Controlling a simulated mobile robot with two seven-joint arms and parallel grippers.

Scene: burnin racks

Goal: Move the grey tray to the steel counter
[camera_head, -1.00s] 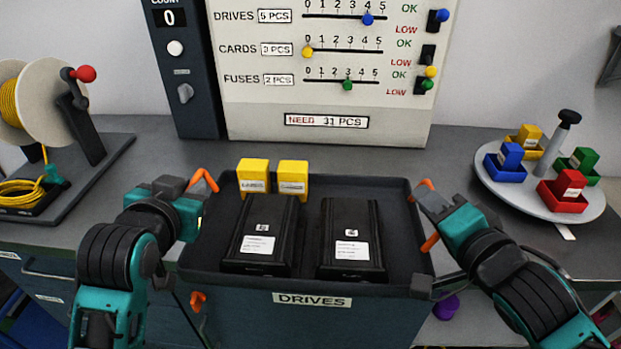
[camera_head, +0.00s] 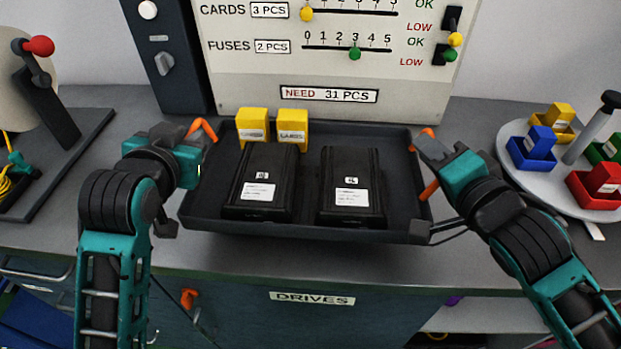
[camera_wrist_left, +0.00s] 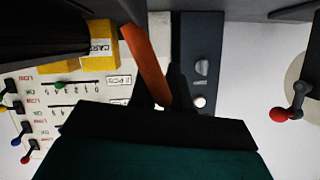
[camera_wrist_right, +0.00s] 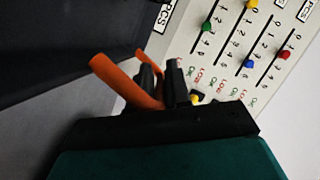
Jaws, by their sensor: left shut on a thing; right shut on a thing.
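The dark grey tray (camera_head: 300,232) is in the middle of the head view, with orange handles at its left and right ends. It holds two black drives (camera_head: 261,182) (camera_head: 351,187) with white labels and two yellow blocks (camera_head: 252,124) (camera_head: 292,126) at the back. My left gripper (camera_head: 203,142) is shut on the left orange handle, which the left wrist view shows as an orange bar (camera_wrist_left: 148,65). My right gripper (camera_head: 420,145) is shut on the right orange handle (camera_wrist_right: 125,80). The tray appears over the grey counter (camera_head: 160,255); whether it touches is unclear.
A round stand (camera_head: 510,145) with coloured bins is on the counter at right. A cable reel (camera_head: 22,80) on a dark base is at left. The count panel (camera_head: 330,60) stands behind. A drawer front labelled DRIVES (camera_head: 312,299) is below the counter.

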